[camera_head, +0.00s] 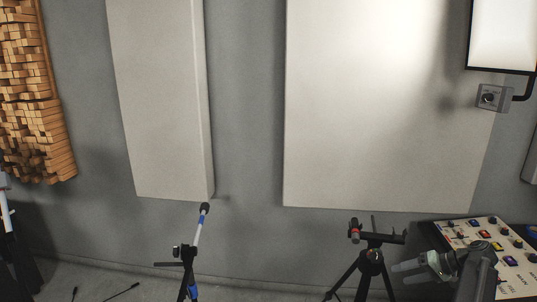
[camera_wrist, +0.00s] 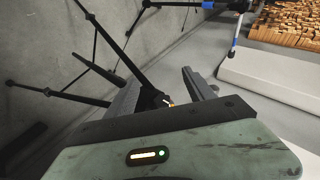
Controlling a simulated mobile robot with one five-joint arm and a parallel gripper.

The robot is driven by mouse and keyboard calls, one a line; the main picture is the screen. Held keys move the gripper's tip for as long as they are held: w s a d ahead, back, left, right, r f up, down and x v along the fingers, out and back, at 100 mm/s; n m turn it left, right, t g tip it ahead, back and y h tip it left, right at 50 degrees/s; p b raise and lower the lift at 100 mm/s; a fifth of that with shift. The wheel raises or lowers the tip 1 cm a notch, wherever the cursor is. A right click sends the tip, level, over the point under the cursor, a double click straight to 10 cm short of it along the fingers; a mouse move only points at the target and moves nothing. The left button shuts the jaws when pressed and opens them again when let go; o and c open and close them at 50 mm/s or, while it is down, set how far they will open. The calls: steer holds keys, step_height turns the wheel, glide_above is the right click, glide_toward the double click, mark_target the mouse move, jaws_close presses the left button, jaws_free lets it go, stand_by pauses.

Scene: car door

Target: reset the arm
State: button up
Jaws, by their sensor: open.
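My gripper (camera_wrist: 160,82) shows in the wrist view with its two dark fingers spread apart. Nothing is held between them; a thin black stand leg passes behind the gap. In the camera_head view my gripper (camera_head: 403,266) is at the lower right, pointing left, beside a tripod and in front of a control panel. My arm behind it runs down to the bottom edge. The fingers are small there, and contact with the tripod or panel cannot be judged.
A black tripod (camera_head: 371,262) stands left of my gripper. The control panel (camera_head: 488,246) is at the right. A microphone stand (camera_head: 188,262) stands left of centre. Pale wall panels (camera_head: 375,110), a wooden diffuser (camera_head: 35,100) and a lamp (camera_head: 503,35) are behind. Floor between the stands looks clear.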

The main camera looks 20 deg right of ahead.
steer(key=w+a+f+n+g, duration=0.15)
steer(key=w+a, duration=0.25)
steer(key=a, duration=0.7)
steer(key=w+a+n+g+y, duration=0.15)
steer(key=w+a, duration=0.25)
steer(key=a, duration=0.6)
steer(key=w+a+f+n+g+h, duration=0.1)
steer(key=w+a+n+g, duration=0.2)
steer(key=a, duration=0.8)
steer(key=s+a+f+n+g+h, duration=0.1)
steer(key=s+a+f+h, duration=0.1)
steer(key=a, duration=0.8)
steer(key=s+a+f+n+g+h, duration=0.1)
steer(key=s+a+f+h, duration=0.15)
steer(key=a, duration=0.65)
steer(key=s+d+m+h, duration=0.1)
steer(key=s+d+f+m+h, duration=0.1)
steer(key=d, duration=0.1)
steer(key=s+d+h, duration=0.1)
steer(key=shift+d+f+m+t, duration=0.2)
steer(key=shift+f+m+t, duration=0.1)
steer(key=shift+m+t, duration=0.1)
